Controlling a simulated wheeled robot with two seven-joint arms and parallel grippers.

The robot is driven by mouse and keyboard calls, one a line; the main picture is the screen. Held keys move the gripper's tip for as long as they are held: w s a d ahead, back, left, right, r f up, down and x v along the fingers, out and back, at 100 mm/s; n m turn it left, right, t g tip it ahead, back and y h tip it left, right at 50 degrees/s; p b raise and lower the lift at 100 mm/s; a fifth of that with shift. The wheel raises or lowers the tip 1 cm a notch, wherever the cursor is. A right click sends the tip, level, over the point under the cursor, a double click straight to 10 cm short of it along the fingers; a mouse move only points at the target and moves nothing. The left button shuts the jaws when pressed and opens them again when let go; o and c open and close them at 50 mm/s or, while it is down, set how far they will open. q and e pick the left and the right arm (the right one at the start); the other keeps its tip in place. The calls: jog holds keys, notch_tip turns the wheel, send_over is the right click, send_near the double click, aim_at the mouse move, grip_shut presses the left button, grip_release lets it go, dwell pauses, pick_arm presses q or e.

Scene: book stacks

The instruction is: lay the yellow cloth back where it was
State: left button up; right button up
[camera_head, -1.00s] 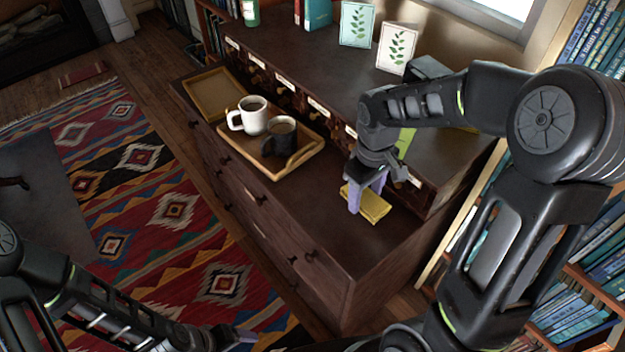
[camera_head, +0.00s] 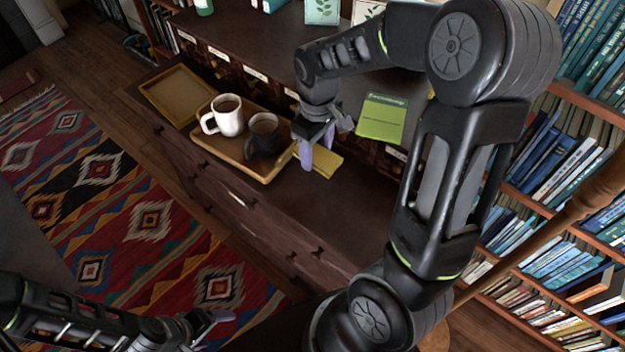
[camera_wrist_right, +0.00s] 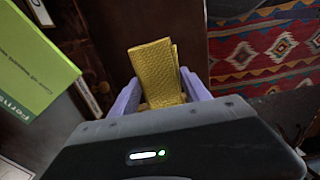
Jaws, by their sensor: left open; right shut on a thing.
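The yellow cloth (camera_head: 328,161) is a small folded piece at the right end of the wooden tray (camera_head: 224,163). My right gripper (camera_head: 318,160) is shut on it, with its purple fingers on either side of the cloth. In the right wrist view the cloth (camera_wrist_right: 156,68) sticks out beyond the fingertips (camera_wrist_right: 160,95). The cloth appears held above the dark cabinet top, but the gap beneath is hard to judge. My left gripper (camera_head: 212,322) is open and empty at the lower left, away from the cabinet.
A white mug (camera_head: 226,117) and a black mug (camera_head: 264,137) stand on the tray. An empty tan tray (camera_head: 178,95) lies behind left. A green book (camera_head: 382,118) is on the raised shelf. Bare cabinet top (camera_head: 310,205) lies in front of the cloth.

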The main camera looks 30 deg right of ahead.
send_over(316, 183)
jog(key=shift+f, duration=3.2)
jog(key=shift+f, duration=0.1)
jog(key=shift+f, duration=1.75)
jog(key=shift+f, duration=0.2)
jog(key=o, duration=1.3)
jog(key=shift+r, duration=0.15)
notch_tip(316, 183, up, 12)
jog(key=shift+a+r, duration=0.1)
jog(key=shift+s, duration=0.1)
